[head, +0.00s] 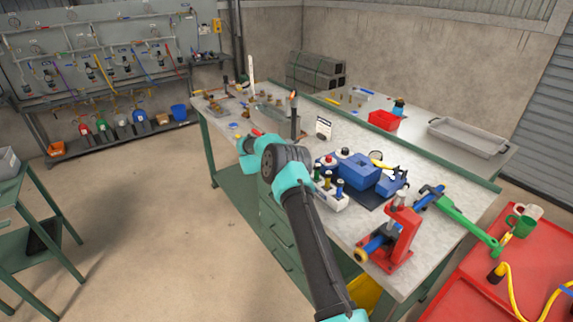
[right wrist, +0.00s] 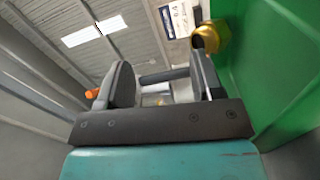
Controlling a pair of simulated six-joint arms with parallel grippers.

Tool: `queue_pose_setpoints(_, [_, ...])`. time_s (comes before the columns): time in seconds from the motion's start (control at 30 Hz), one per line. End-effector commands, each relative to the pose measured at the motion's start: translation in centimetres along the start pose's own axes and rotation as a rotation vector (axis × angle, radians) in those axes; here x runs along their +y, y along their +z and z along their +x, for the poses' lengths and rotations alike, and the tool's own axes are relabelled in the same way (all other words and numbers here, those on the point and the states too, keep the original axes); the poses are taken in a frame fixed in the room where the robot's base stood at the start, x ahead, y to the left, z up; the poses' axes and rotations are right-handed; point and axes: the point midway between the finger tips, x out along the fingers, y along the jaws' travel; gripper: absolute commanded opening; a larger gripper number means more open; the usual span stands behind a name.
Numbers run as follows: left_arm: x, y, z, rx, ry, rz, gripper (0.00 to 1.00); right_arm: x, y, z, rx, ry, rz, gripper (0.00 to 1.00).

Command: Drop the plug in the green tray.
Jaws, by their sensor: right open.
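My right gripper (right wrist: 163,80) is open in the right wrist view, with no object clearly held between its fingers. A brass-coloured fitting (right wrist: 217,38), possibly the plug, shows just beyond the right finger, close to a large green surface (right wrist: 275,70). I cannot tell whether finger and fitting touch. In the head view my right arm reaches up from the bottom to the workbench's front edge, and its own wrist hides the gripper's jaws. I cannot make out a green tray in either view. My left gripper is not in view.
The workbench (head: 350,225) carries a blue case (head: 355,172), a red press (head: 395,235) and a red bin (head: 384,120). A grey tray (head: 467,138) lies at the back right. A red cart (head: 535,262) with a green mug (head: 520,226) stands at right.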

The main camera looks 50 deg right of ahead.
Motion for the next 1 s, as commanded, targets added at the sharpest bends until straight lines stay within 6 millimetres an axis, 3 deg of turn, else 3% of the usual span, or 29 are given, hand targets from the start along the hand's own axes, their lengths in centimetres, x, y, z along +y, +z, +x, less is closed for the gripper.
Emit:
queue_pose_setpoints(0.27, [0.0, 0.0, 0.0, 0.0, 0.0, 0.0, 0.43, 0.0, 0.0, -0.2, 0.0, -0.001, -0.001, 0.6])
queue_pose_setpoints(0.47, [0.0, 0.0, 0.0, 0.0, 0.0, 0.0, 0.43, 0.0, -0.1, -2.0, 0.002, -0.002, 0.0, 0.6])
queue_pose_setpoints(1.0, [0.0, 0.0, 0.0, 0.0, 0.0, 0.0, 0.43, 0.0, -0.1, -12.0, 0.003, -0.001, -0.001, 0.6])
